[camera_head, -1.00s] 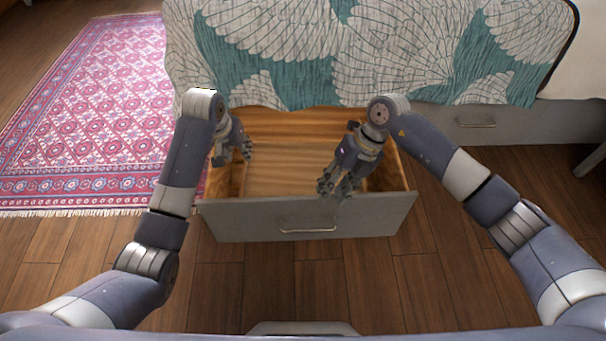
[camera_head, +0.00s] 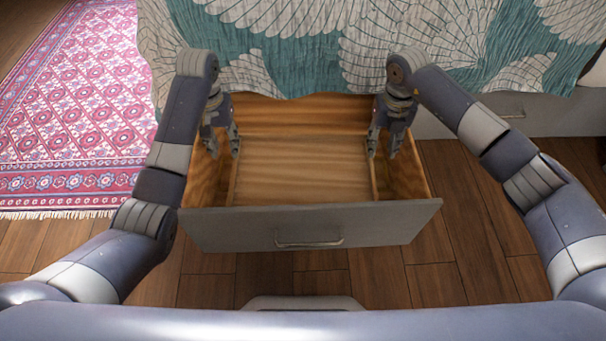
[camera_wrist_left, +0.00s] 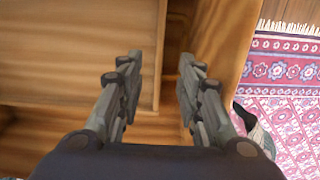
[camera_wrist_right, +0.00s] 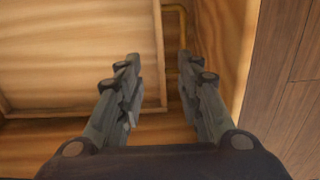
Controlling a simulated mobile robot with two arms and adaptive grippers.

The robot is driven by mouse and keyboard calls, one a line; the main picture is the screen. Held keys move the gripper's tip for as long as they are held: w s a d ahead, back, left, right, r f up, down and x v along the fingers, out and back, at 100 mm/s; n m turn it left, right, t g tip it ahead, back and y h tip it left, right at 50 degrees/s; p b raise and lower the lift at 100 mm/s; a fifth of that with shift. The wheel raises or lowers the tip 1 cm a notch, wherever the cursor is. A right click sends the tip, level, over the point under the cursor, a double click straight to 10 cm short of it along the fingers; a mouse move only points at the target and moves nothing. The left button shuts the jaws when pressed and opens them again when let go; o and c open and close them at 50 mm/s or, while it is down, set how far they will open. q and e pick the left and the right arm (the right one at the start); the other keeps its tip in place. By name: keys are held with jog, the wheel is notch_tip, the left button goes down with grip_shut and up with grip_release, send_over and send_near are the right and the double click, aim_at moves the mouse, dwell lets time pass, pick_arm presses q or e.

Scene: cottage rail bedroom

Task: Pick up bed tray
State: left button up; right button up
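The wooden bed tray (camera_head: 302,170) lies flat inside the open drawer under the bed. Its raised edge shows in the left wrist view (camera_wrist_left: 158,60) and in the right wrist view (camera_wrist_right: 158,60). A brass-coloured handle (camera_wrist_right: 178,40) shows beside the tray's side in the right wrist view. My left gripper (camera_head: 222,150) is open over the gap between the tray's left side and the drawer wall. My right gripper (camera_head: 383,150) is open over the gap on the tray's right side. Both grippers are empty, and I cannot tell whether the fingers touch the tray.
The drawer (camera_head: 305,228) has a grey front with a metal handle, and its side walls stand close to both grippers. The bed with a teal and white cover (camera_head: 300,60) overhangs its back. A pink rug (camera_head: 75,110) lies left; bare floor (camera_head: 440,240) lies right.

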aim_at(234, 170)
pick_arm(q)
jog(key=shift+w+f, duration=0.3)
jog(key=shift+f, duration=0.05)
pick_arm(e)
jog(key=shift+w+f, duration=0.3)
jog(key=shift+f, duration=0.05)
